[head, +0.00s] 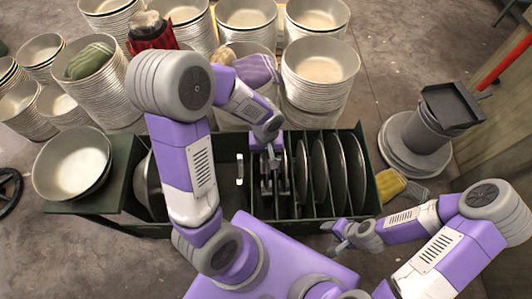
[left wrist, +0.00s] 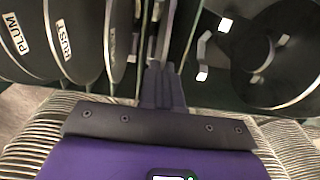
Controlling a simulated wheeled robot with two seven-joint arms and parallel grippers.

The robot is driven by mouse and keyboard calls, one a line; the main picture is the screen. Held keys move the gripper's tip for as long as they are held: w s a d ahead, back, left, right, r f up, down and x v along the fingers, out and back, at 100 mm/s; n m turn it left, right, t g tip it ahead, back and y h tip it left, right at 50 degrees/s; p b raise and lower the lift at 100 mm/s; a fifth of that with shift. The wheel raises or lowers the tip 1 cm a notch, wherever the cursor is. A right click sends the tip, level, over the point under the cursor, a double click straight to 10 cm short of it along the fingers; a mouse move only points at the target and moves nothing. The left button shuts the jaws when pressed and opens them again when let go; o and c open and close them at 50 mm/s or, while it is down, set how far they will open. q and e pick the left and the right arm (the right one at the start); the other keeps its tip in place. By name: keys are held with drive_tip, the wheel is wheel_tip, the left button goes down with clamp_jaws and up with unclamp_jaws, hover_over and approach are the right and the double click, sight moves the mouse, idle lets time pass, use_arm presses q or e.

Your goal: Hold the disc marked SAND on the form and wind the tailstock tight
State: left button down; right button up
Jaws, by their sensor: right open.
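A dark green rack (head: 374,200) holds several dark discs (head: 319,168) on edge in slots. In the left wrist view, labels read PLUM (left wrist: 14,33) and RUST (left wrist: 63,38); I see no SAND label. My left gripper (head: 270,165) reaches down into the rack beside the discs. Its fingers (left wrist: 160,85) point at narrow upright edges; whether they grip one is unclear. A dark rounded form (head: 148,185) sits in the left bay, partly behind my left arm. The tailstock is not clearly identifiable. My right gripper (head: 343,236) is open and empty at the rack's front right.
Stacks of metal bowls (head: 320,70) stand close behind the rack. A large bowl (head: 72,164) rests on the left shelf. A grey stand (head: 415,140) and yellow cloth (head: 390,184) are at the right. The floor in front right is clear.

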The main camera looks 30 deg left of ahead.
use_arm(q)
drive_tip(key=shift+r, duration=0.15)
drive_tip(key=shift+r+p, duration=1.9)
drive_tip(key=shift+r, duration=0.5)
